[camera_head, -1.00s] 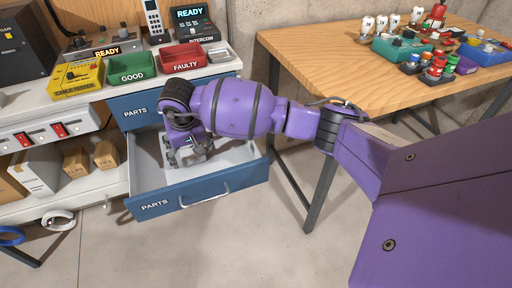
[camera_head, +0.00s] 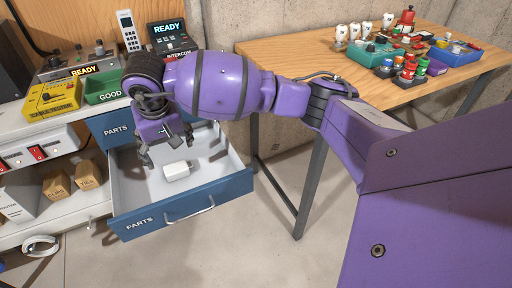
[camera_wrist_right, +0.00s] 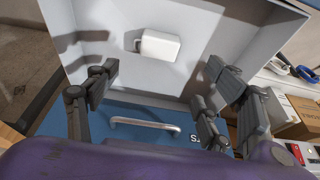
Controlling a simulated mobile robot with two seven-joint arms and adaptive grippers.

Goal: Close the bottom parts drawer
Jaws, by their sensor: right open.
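The bottom parts drawer (camera_head: 182,215) is pulled well out, with a blue front marked PARTS and a silver bar handle (camera_head: 190,216). A small white box-like item (camera_head: 176,171) lies inside it on the grey floor, and also shows in the right wrist view (camera_wrist_right: 157,45). My right gripper (camera_head: 168,147) is open and empty above the drawer's interior, pointing down. In the right wrist view its fingers (camera_wrist_right: 155,95) stand apart, with the drawer's handle (camera_wrist_right: 145,124) below and between them. I see no contact with the drawer. My left gripper is not in view.
The upper PARTS drawer (camera_head: 116,131) above is shut. The bench top holds a yellow cable tester (camera_head: 52,94), a green GOOD tray (camera_head: 104,90) and an intercom. A wooden table (camera_head: 330,88) with bottles and trays stands right. Floor in front is clear.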

